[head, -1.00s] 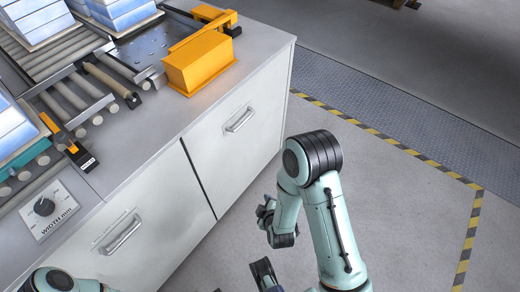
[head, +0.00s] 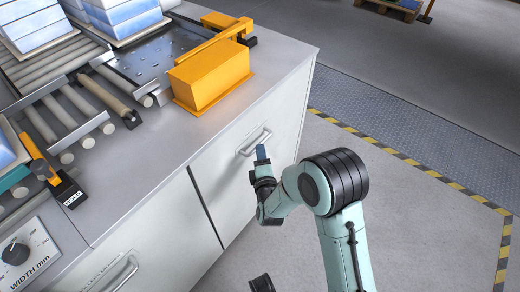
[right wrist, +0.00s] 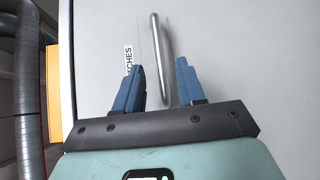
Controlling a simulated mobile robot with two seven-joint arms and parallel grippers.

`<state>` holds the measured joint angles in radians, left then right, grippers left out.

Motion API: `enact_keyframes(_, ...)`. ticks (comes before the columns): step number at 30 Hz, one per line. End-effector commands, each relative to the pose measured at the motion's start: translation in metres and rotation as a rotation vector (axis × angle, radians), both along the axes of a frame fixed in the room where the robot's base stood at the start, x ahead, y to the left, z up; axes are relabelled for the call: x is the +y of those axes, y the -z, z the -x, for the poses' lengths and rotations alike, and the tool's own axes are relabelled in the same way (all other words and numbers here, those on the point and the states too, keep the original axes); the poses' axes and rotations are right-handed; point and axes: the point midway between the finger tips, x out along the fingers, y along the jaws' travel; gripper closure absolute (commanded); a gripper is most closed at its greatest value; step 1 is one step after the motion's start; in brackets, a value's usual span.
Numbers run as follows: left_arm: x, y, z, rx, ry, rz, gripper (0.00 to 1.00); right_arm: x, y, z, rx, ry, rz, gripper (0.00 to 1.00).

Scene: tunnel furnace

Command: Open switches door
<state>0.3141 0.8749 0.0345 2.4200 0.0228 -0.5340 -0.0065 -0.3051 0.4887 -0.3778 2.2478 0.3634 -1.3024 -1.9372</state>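The switches door is the right white cabinet door (head: 225,195), and it looks shut.
Another cabinet door with a handle (head: 118,272) is to the left. The counter (head: 140,165) above carries an orange box (head: 210,75), rollers and a width dial (head: 16,252). The floor (head: 420,230) to the right is clear, with a yellow-black striped line.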

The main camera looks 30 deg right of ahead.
Motion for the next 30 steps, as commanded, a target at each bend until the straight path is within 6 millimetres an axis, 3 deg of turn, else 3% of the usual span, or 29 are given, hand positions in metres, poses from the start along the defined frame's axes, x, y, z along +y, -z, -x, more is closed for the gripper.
enact_keyframes(7,0.005,0.008,-0.010,-0.025,-0.011,-0.013,0.57,-0.012,0.006,-0.029,0.001,-0.001,0.000,0.61)
enact_keyframes(18,0.006,0.008,-0.012,-0.030,-0.013,-0.015,0.57,-0.014,0.005,-0.034,0.001,-0.002,0.000,0.61)
enact_keyframes(19,0.006,0.008,-0.012,-0.030,-0.013,-0.015,0.57,-0.014,0.005,-0.034,0.001,-0.002,0.000,0.67)
enact_keyframes(22,0.006,0.008,-0.012,-0.030,-0.013,-0.015,0.57,-0.014,0.005,-0.034,0.001,-0.002,-0.001,1.00)
enact_keyframes(30,0.006,0.008,-0.011,-0.030,-0.012,-0.014,0.57,-0.014,0.006,-0.034,0.002,-0.004,0.000,1.00)
